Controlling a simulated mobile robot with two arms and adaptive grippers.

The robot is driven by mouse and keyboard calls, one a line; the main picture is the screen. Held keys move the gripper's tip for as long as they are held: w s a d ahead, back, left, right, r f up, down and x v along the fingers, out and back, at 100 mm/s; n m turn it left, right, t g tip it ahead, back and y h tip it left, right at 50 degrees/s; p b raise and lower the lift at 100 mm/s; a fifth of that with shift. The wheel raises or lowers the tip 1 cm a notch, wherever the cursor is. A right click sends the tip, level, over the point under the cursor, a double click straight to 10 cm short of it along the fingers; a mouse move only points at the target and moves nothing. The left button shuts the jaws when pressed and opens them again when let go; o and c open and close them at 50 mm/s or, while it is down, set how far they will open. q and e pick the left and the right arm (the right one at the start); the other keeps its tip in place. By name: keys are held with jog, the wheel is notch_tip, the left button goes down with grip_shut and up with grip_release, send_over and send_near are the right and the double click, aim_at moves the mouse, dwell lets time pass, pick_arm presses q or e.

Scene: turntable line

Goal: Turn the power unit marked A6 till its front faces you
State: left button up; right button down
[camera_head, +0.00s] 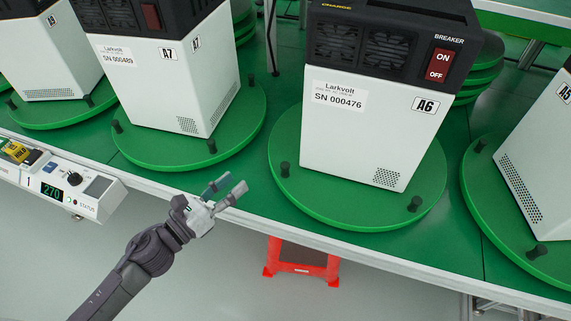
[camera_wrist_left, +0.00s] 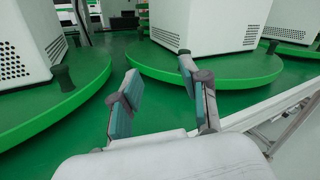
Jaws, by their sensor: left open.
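The power unit marked A6 (camera_head: 365,130) stands upright on a round green turntable (camera_head: 325,208) right of centre in the head view. Its white face carries a Larkvolt label, SN 000476 and the A6 tag. A red breaker switch marked ON and OFF and dark fan grilles show above. Black pegs (camera_head: 414,204) stand on the turntable around the unit. My left gripper (camera_head: 228,190) is open and empty, left of the A6 turntable at the table's front edge. In the left wrist view its fingers (camera_wrist_left: 158,100) are spread, with a green turntable (camera_wrist_left: 215,82) beyond. My right gripper is not in view.
Unit A7 (camera_head: 165,85) stands on a turntable at the left, with A9 (camera_head: 45,60) beyond it. Unit A5 (camera_head: 545,155) stands at the right. A control box (camera_head: 60,180) reading 270 sits on the front edge. A red stool (camera_head: 300,260) is below.

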aim_at(282, 168)
pick_arm(q)
jog(key=m, duration=0.1)
jog(key=s+m+g+h, duration=0.1)
jog(key=m, duration=0.1)
jog(key=d+f+m+g, duration=0.1)
jog(key=m, duration=0.1)
jog(key=shift+s+h, duration=0.15)
jog(key=shift+h, duration=0.25)
jog(key=shift+d+m+g, duration=0.2)
jog(key=shift+m+g, duration=0.1)
jog(key=shift+g, duration=0.1)
jog(key=p+x, duration=0.1)
jog(key=x, duration=0.5)
jog(key=p+x, duration=0.2)
jog(key=x, duration=0.5)
jog(key=shift+d+r, duration=0.15)
jog(key=shift+d, duration=0.1)
grip_shut()
